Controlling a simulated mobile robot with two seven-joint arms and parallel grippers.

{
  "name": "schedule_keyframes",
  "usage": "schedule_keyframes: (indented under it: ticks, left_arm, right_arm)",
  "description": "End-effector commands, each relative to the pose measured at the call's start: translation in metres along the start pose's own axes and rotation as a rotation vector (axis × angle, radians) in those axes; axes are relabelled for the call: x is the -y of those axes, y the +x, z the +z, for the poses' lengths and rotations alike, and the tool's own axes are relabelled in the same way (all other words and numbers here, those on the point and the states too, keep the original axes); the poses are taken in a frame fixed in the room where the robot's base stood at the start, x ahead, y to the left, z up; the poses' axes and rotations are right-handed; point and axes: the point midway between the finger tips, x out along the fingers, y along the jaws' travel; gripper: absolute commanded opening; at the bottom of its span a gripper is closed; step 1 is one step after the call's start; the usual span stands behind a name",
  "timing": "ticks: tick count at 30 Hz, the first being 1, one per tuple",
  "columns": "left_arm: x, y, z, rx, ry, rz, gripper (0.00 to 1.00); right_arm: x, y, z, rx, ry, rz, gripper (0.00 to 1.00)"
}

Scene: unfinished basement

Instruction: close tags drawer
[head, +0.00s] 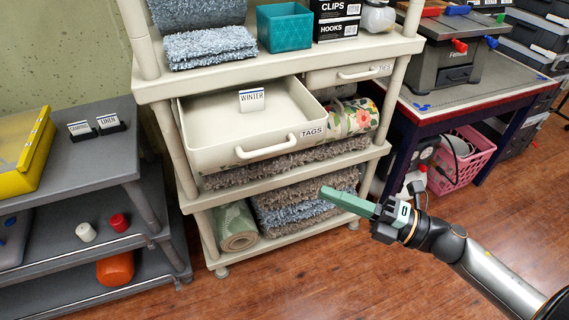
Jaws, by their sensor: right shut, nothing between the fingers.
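The tags drawer (220,148) is a cream drawer labelled TAGS, pulled out from the cream shelf unit (370,46). Its handle (266,147) is a curved bar on the front face. A small card reading WINTER (252,99) stands inside the drawer. My right gripper (328,192) has green fingers and is shut and empty. It is in front of the lower shelves, below and to the right of the drawer front, and apart from the handle. My left gripper is not in view.
A shut drawer labelled TIES (350,74) is right of the tags drawer. Folded rugs (290,200) fill the lower shelves. A grey shelf (75,170) with a yellow box (25,155) is at left, a workbench (465,95) at right. Wooden floor (330,280) in front is clear.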

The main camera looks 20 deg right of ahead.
Motion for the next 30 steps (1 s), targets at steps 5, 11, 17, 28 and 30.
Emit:
schedule_keyframes:
  ticks: [5,11,17,28,30]
  left_arm:
    - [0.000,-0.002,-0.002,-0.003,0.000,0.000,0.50]
    - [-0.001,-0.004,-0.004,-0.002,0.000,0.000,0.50]
    - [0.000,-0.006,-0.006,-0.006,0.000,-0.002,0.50]
    - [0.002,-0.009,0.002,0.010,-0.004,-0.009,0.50]
    - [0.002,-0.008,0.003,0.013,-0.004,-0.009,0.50]
  right_arm:
    - [-0.002,0.028,0.001,0.000,-0.001,0.003,0.00]
    - [-0.002,0.058,0.001,0.001,0.000,0.002,0.00]
    - [-0.002,0.087,0.003,0.003,0.001,0.001,0.00]
    - [0.000,0.108,0.027,0.004,0.004,0.000,0.00]
    - [0.000,0.110,0.029,0.004,0.004,0.000,0.00]
